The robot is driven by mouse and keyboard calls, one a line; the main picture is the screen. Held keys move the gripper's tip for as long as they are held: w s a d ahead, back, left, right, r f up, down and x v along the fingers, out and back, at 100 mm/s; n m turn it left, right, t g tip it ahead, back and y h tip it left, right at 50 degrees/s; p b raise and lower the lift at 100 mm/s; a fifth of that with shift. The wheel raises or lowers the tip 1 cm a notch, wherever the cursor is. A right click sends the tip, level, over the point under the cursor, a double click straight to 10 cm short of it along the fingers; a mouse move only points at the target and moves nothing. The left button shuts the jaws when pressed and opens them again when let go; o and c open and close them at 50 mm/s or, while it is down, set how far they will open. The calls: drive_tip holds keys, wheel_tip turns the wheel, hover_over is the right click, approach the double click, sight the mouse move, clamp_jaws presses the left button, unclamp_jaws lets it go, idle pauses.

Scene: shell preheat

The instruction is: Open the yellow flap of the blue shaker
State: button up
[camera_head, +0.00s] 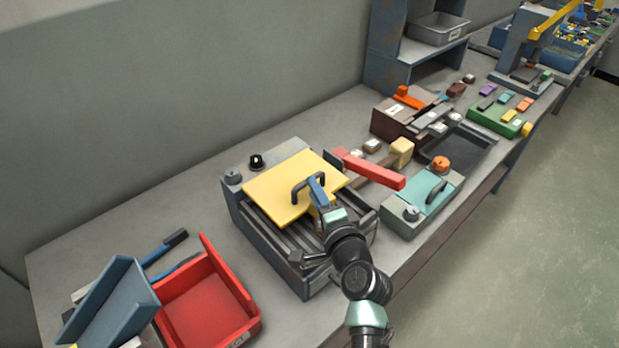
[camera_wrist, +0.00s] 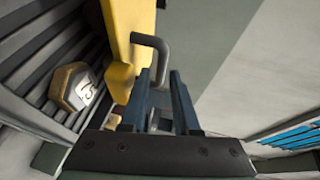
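The blue shaker (camera_head: 238,213) stands on the bench, with dark slats (camera_head: 300,238) along its top. Its yellow flap (camera_head: 290,188) is tilted up off the slats, its front part uncovered. The flap carries a dark arched handle (camera_head: 297,190). My gripper (camera_head: 316,182) is at this handle. The yellow flap (camera_wrist: 122,45) shows nearly edge-on there. A hexagonal block with a white label (camera_wrist: 75,88) lies on the slats beside it.
A red bin (camera_head: 205,300) and a blue angled tray (camera_head: 110,300) stand at the left. A red bar (camera_head: 372,170) lies close right of the flap. A teal-topped box (camera_head: 425,195) is further right. A black knob (camera_head: 256,161) sits behind the flap.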

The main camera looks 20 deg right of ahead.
drive_tip(key=shift+w+d+f, duration=0.1)
drive_tip(key=shift+w+f, duration=0.1)
drive_tip(key=shift+w, duration=0.9)
drive_tip(key=shift+w+f, duration=0.15)
drive_tip(key=shift+w, duration=0.9)
clamp_jaws()
